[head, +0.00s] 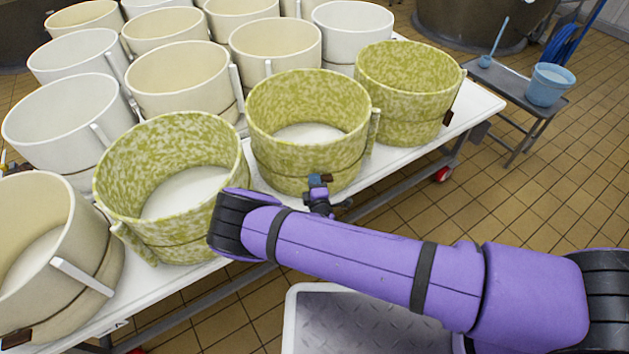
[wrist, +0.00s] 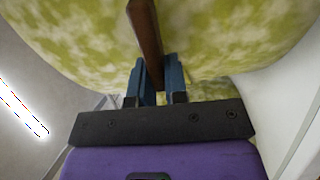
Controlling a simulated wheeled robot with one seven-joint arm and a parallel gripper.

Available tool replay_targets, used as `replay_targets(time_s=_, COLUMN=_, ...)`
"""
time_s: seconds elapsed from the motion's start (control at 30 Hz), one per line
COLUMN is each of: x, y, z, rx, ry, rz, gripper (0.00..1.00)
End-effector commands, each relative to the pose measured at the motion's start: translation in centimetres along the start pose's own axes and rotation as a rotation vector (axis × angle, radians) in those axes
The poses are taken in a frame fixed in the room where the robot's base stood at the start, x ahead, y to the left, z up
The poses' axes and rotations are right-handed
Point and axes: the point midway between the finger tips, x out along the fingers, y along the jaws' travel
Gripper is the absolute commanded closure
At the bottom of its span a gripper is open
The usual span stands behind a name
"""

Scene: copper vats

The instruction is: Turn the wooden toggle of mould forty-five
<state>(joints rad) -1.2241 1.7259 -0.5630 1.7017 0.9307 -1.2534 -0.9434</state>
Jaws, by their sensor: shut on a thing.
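A dark brown wooden toggle (wrist: 146,30) sits against the green-and-cream mottled wall of a mould (wrist: 225,40) in the wrist view. My gripper (wrist: 160,75) is shut on the toggle, its blue fingers either side of the toggle's near end. In the head view my gripper (head: 319,184) is at the lower front wall of the middle mottled mould (head: 270,150); only a bit of brown shows beside the blue fingertips. I can read no number on the mould.
Another mottled mould (head: 165,215) stands left and one (head: 405,70) stands right on the white table (head: 480,103). Several white and cream moulds crowd behind and left. A side stand (head: 512,85) holds a blue bucket (head: 548,86). Tiled floor lies open at right.

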Motion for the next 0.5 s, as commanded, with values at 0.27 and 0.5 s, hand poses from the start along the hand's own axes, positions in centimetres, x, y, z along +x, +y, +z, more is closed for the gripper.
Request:
replay_targets(time_s=0.27, x=-0.07, y=-0.32, z=-0.06, rx=-0.077, ry=0.001, rz=-0.003, gripper=1.0)
replay_targets(time_s=0.5, x=-0.07, y=-0.36, z=-0.07, rx=-0.091, ry=0.001, rz=-0.003, gripper=1.0)
